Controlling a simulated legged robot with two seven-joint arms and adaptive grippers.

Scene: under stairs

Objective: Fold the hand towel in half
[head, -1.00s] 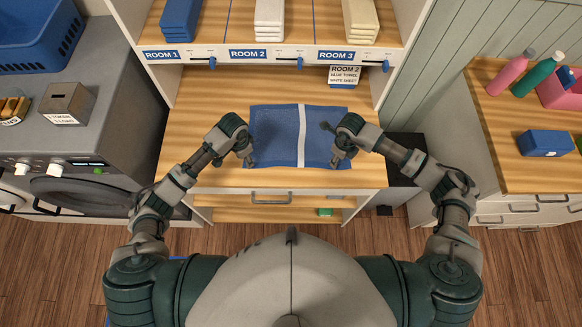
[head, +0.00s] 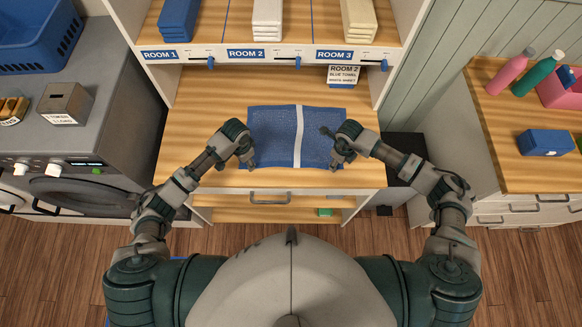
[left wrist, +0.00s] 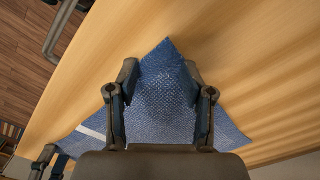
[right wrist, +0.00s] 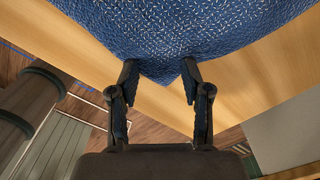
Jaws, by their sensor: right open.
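The blue hand towel (head: 275,135) lies flat and spread out on the wooden worktop, with a white stripe running front to back near its middle. My left gripper (head: 250,164) is at the towel's near left corner. In the left wrist view its fingers (left wrist: 160,78) stand apart, with a towel corner (left wrist: 165,60) between and beyond them. My right gripper (head: 337,163) is at the near right corner. In the right wrist view its fingers (right wrist: 160,72) are apart, with the towel corner (right wrist: 165,55) at and just beyond the tips. Whether either finger touches the cloth is unclear.
Folded blue (head: 179,18), white (head: 267,18) and cream (head: 358,18) stacks sit on the shelf above, over room labels. The worktop (head: 210,100) is bare left of the towel. A washing machine (head: 110,140) stands left.

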